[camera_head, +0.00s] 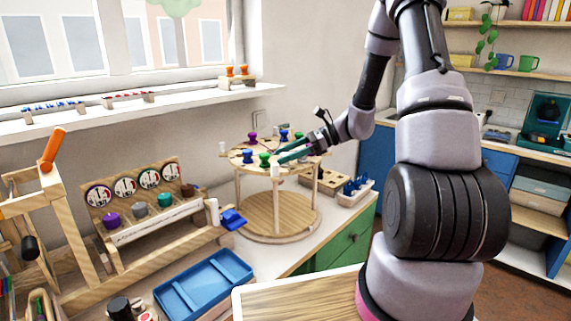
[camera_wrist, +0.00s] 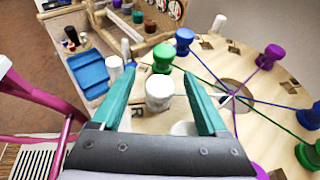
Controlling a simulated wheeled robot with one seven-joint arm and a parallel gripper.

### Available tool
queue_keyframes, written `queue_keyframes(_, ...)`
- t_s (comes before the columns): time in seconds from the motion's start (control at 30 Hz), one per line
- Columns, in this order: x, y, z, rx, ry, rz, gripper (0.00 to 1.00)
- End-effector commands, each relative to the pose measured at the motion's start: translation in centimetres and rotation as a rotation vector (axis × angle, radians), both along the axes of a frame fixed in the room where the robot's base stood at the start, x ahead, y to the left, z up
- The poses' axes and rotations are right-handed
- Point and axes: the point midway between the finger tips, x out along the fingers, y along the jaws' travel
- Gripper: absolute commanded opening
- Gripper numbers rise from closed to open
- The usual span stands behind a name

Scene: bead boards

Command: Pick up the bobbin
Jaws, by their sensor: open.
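Several coloured bobbins stand on the round wooden top (camera_head: 240,150). A green bobbin (camera_head: 264,159) is near its front edge; in the wrist view this green bobbin (camera_wrist: 163,59) shows just beyond my fingertips. A blue bobbin (camera_wrist: 184,40) and a purple bobbin (camera_wrist: 270,56) stand farther along the rim. Which bobbin is meant cannot be told. My gripper (camera_head: 281,156) reaches in from the right with its teal fingers open. In the wrist view, a white cylinder (camera_wrist: 159,94) shows between the fingers of my gripper (camera_wrist: 159,60), with no visible grasp.
Coloured cords run from a central hole across the round top. A rack with round dials (camera_head: 125,187) and a blue tray (camera_head: 204,284) stand to the left. A white post (camera_head: 222,149) rises at the rim.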

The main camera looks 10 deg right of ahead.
Motion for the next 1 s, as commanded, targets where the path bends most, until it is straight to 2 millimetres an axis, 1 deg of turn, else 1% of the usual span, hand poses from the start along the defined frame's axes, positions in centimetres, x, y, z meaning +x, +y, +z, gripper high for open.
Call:
queue_keyframes(0.23, 0.0, 0.2, -0.1, -0.001, 0.0, 0.0, 0.77)
queue_keyframes(0.27, 0.0, 0.2, -0.1, -0.001, 0.0, 0.0, 0.69)
queue_keyframes(0.3, 0.0, 0.2, -0.1, -0.001, 0.0, -0.001, 0.54)
queue_keyframes(0.37, 0.0, 0.2, -0.1, -0.001, 0.0, -0.001, 0.31)
queue_keyframes(0.4, 0.0, 0.2, -0.1, -0.001, 0.0, -0.001, 0.16)
queue_keyframes(0.43, 0.0, 0.2, -0.1, -0.001, 0.0, -0.001, 0.04)
queue_keyframes(0.47, 0.0, 0.2, -0.1, -0.001, 0.0, -0.001, 0.0)
queue_keyframes(0.67, 0.0, 0.2, -0.1, 0.0, 0.0, -0.001, 0.0)
queue_keyframes(0.77, 0.1, 0.1, 0.3, -0.001, -0.002, 0.0, 0.0)
queue_keyframes(0.87, 0.1, 0.1, 1.6, -0.001, -0.004, -0.002, 0.0)
queue_keyframes(1.0, 0.1, 0.1, 4.4, -0.002, -0.006, 0.0, 0.0)
